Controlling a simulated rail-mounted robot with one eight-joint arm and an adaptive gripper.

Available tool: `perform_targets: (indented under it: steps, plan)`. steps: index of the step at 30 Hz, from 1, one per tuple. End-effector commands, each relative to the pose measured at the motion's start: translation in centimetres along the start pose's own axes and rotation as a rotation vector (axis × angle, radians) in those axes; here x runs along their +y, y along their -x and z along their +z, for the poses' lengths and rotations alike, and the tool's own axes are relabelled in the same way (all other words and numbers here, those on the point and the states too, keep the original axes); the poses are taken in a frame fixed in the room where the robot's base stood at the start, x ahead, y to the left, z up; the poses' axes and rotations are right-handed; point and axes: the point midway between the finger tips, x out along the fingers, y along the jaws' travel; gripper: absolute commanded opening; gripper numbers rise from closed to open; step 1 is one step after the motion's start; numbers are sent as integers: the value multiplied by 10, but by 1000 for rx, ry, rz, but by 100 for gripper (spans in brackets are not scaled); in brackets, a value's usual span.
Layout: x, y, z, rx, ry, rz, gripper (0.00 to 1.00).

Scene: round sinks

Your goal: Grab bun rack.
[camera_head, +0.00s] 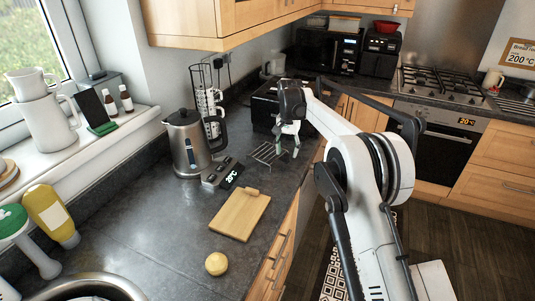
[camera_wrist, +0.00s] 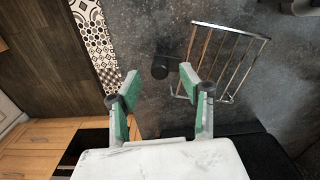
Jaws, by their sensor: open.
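The bun rack (camera_head: 265,153) is a small metal wire rack on the dark worktop, in front of the black toaster. In the wrist view the bun rack (camera_wrist: 238,36) lies at the upper right, with parallel wires inside a frame. My gripper (camera_head: 288,150) is above the worktop at the rack's right side, fingers pointing down. In the wrist view my gripper (camera_wrist: 158,82) is open and empty, with green-padded fingers. The rack's left edge is close to the right fingertip; I cannot tell whether they touch. The rack is mostly right of the gap between the fingers.
A small dark cylinder (camera_wrist: 160,66) shows between the fingertips. The black toaster (camera_head: 266,110) stands behind the rack. A kettle (camera_head: 186,143), a scale (camera_head: 222,172), a wooden board (camera_head: 240,213) and a round yellowish item (camera_head: 216,263) are nearby. The worktop's front edge is close to the right.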

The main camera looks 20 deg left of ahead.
Motion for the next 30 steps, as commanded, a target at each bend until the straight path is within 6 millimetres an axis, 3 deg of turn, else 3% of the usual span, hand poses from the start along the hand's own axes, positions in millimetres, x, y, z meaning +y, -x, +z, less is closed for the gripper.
perform_targets:
  steps: [5, 12, 21, 30]
  plan:
    - [0, -21, 0, 0, 0, 0, 40]
    - [0, -23, 0, 0, 0, 0, 39]
    - [0, -23, 0, 0, 0, 0, 0]
    - [0, -22, 0, 0, 0, 0, 0]
